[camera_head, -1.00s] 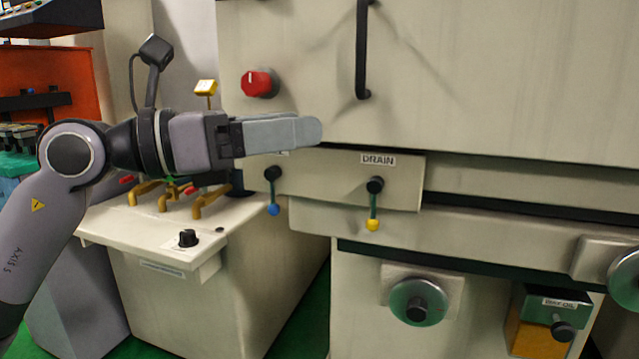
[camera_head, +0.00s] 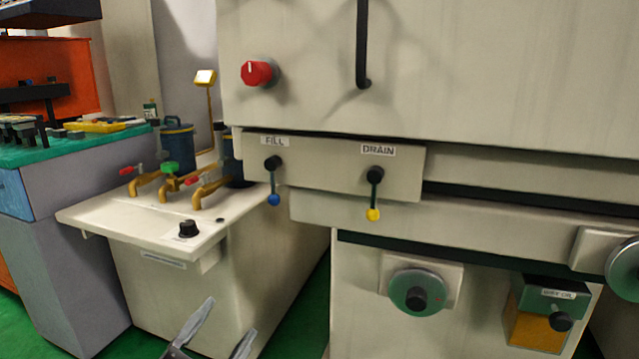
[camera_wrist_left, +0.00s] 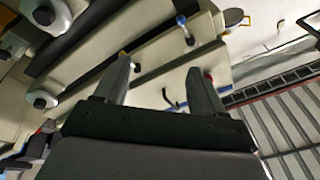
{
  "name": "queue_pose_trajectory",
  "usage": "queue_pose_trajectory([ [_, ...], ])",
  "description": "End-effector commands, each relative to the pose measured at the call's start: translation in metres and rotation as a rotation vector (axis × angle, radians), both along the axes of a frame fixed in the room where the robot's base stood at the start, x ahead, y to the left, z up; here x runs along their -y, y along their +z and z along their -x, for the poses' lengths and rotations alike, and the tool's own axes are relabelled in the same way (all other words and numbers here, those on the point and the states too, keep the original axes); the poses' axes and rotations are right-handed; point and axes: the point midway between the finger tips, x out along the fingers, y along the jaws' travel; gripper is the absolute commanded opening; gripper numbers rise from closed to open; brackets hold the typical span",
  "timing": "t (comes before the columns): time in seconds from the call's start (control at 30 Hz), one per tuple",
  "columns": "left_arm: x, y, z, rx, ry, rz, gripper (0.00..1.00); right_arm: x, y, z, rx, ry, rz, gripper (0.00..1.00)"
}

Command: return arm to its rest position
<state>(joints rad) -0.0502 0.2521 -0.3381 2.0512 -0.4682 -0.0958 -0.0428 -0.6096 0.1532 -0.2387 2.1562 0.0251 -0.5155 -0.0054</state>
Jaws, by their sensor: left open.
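My left gripper (camera_head: 232,316) shows at the bottom edge of the head view, with only its two grey fingers visible. The fingers are apart and nothing is between them. They appear in front of the lower part of the cream cabinet (camera_head: 170,290). The left wrist view also shows the open, empty fingers of this gripper (camera_wrist_left: 158,66), with the machine front tilted behind them. The rest of my left arm is out of the head view. My right gripper is not in view.
The machine's FILL lever (camera_head: 274,180) has a blue tip and its DRAIN lever (camera_head: 374,190) a yellow tip; both hang down. A red knob (camera_head: 258,73) is above. Brass taps (camera_head: 165,187) stand on the cabinet. A green-topped bench (camera_head: 60,150) is at left.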

Motion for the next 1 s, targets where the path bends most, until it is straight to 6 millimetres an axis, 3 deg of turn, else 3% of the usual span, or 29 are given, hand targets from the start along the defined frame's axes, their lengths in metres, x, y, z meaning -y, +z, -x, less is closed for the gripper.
queue_pose_trajectory([
  [0.03,-0.006,-0.03,0.01,-0.116,0.019,0.059,0.7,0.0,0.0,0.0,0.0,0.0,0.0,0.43],
  [0.2,-0.02,-0.115,0.052,-0.475,0.082,0.238,0.7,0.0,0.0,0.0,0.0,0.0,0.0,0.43],
  [0.4,-0.026,-0.191,0.116,-0.828,0.147,0.401,0.7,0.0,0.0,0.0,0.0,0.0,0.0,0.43],
  [0.53,-0.025,-0.225,0.162,-1.028,0.183,0.489,0.7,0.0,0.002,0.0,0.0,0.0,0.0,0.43],
  [0.6,-0.028,-0.2,0.155,-1.005,0.186,0.479,0.7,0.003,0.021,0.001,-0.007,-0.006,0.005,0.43],
  [1.0,-0.044,-0.136,0.163,-1.02,0.232,0.47,0.7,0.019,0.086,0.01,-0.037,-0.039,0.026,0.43],
])
